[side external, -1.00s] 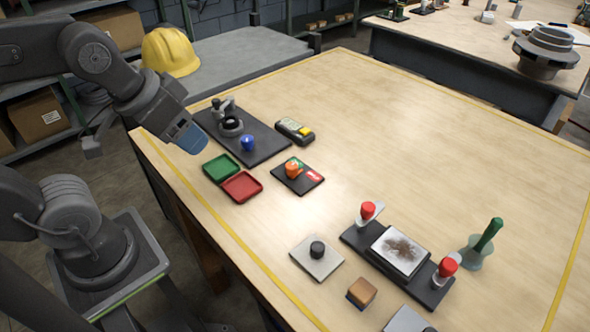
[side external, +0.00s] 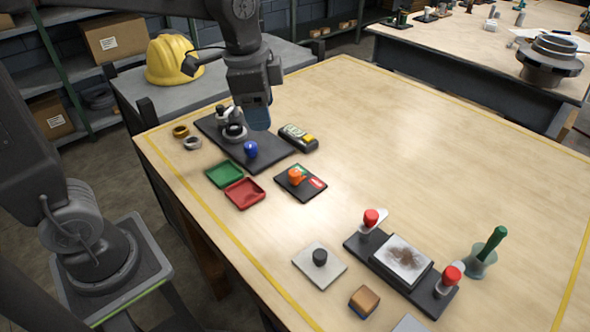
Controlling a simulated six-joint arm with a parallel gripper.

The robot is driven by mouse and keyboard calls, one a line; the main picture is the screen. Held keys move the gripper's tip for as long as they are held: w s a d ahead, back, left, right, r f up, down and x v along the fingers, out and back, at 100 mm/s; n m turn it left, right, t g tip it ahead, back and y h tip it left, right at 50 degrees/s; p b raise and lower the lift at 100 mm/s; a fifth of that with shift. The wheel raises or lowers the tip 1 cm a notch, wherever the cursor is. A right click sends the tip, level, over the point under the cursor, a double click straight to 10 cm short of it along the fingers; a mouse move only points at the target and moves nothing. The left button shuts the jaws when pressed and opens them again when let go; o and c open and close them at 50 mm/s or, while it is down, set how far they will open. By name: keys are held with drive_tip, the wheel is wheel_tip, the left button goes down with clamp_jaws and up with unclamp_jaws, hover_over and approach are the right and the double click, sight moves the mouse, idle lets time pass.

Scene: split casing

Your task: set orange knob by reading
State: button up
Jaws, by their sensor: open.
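The orange knob (side external: 296,176) sits on a small dark plate (side external: 289,189) that has a green mark and a red mark beside the knob. Which way the knob points is too small to tell. My gripper (side external: 259,118) is open and hangs above the dark board with the blue knob (side external: 250,149), to the left of the meter. It is up and behind the orange knob and touches nothing that I can see.
A green tray (side external: 225,174) and a red tray (side external: 244,193) lie left of the orange knob's plate. Two rings (side external: 181,131) lie near the table's left edge. A clamp fixture (side external: 401,260), a black knob on a grey plate (side external: 319,265) and a green-handled tool (side external: 488,250) stand nearer. The table's right middle is clear.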

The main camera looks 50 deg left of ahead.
sight(295, 172)
drive_tip(key=w+d+f+m+g, duration=0.2)
drive_tip(key=w+f+m, duration=0.2)
drive_tip(key=w, duration=0.3)
drive_tip(key=f, duration=1.3)
drive_tip(key=shift+s+a+f, duration=0.2)
drive_tip(key=shift+s, duration=0.1)
drive_tip(key=shift+c, duration=0.3)
drive_tip(key=c, duration=0.9)
drive_tip(key=shift+o, duration=0.2)
